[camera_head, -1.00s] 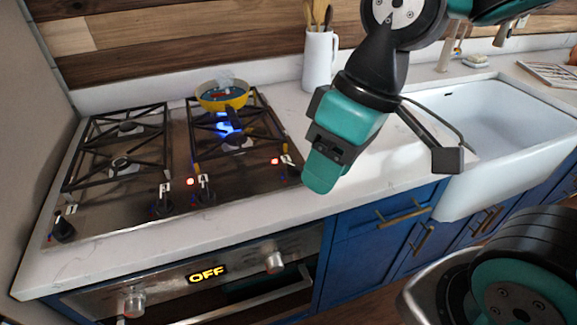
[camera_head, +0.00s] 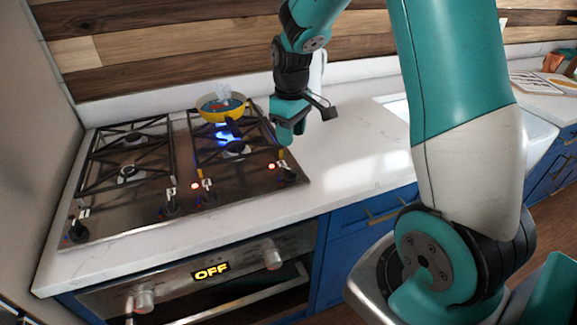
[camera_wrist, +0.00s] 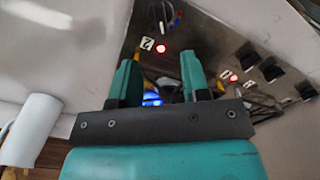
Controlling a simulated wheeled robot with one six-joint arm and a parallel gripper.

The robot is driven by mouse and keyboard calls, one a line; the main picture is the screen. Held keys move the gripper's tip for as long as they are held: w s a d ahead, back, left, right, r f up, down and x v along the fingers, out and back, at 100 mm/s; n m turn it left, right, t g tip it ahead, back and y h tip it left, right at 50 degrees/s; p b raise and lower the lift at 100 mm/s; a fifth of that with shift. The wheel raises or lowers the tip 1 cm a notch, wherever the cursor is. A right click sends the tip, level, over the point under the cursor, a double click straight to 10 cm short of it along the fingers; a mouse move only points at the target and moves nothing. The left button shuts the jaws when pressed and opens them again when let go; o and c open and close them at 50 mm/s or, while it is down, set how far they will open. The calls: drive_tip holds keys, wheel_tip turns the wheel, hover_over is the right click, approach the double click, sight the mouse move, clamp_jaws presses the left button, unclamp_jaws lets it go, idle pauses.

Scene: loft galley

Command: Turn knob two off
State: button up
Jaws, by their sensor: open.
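The rightmost knob (camera_head: 286,173) on the cooktop front is black, with a glowing red light and a label beside it. In the wrist view this knob (camera_wrist: 160,12) is at the top, and its label looks like a 2. My gripper (camera_head: 284,138) is above the cooktop's right edge, behind and above that knob and apart from it. In the wrist view my gripper (camera_wrist: 160,72) is open, with nothing between its fingers. Blue flame (camera_head: 228,136) burns at the right-hand burners. The knob's exact angle is too small to read.
A yellow pan (camera_head: 222,106) with steam sits on the back right burner. Another knob (camera_head: 208,192) also has a red light beside it. Two more knobs are farther left. A white jug (camera_wrist: 28,128) stands near my gripper. The counter (camera_head: 345,165) right of the cooktop is clear.

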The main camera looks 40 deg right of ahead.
sight(291, 169)
wheel_tip(291, 169, down, 11)
drive_tip(key=shift+r+p, duration=0.1)
drive_tip(key=shift+p, duration=0.5)
clamp_jaws()
